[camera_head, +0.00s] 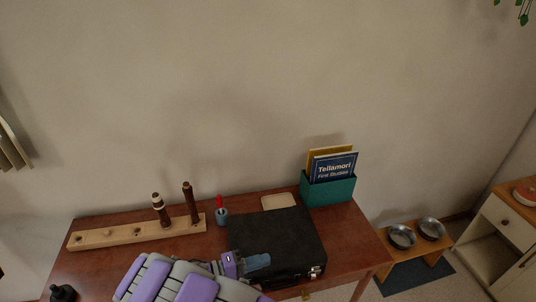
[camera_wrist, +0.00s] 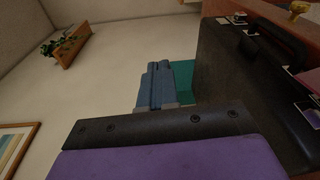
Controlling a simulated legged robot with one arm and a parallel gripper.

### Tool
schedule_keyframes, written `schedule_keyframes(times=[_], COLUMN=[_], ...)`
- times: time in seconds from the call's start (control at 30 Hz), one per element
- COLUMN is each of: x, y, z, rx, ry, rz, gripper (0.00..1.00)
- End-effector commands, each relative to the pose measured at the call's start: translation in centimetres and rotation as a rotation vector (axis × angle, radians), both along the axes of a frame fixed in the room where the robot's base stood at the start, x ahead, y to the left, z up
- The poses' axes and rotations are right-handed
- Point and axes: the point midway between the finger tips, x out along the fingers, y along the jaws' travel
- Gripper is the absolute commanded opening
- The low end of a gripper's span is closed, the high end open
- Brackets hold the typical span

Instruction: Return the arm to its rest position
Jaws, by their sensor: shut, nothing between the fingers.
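My arm, with purple and grey covers, reaches in from the bottom edge of the head view. My gripper (camera_head: 263,262) has blue-grey fingers that are shut and empty. In the head view it overlaps the front left part of a black case (camera_head: 275,235) on the wooden table; whether it touches the case I cannot tell. In the wrist view the shut fingers (camera_wrist: 154,86) show in front of the wall and the teal box (camera_wrist: 181,80), with the black case (camera_wrist: 245,95) to their right.
A teal box (camera_head: 327,190) with books stands at the back right of the table (camera_head: 346,236). A wooden rack (camera_head: 128,234) with dark upright pieces and a blue cup (camera_head: 221,217) are at left. A low stand with two metal bowls (camera_head: 402,237) is right of the table.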

Motion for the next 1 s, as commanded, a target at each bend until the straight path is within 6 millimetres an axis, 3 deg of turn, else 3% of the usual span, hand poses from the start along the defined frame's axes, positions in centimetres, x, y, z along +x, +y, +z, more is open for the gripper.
schedule_keyframes(times=[0.03, 0.27, 0.5, 0.7, 1.0], x=[0.2, -1.2, -4.8, -8.9, -15.6], y=[-1.7, -8.7, -14.6, -18.2, -20.7], z=[1.7, 7.1, 11.1, 13.6, 15.6], rx=[0.022, 0.132, 0.305, 0.480, 0.786], ry=[0.008, 0.084, 0.166, 0.228, 0.298], rz=[-0.055, -0.276, -0.467, -0.589, -0.684], gripper=[0.00, 0.00, 0.00, 0.00, 0.00])
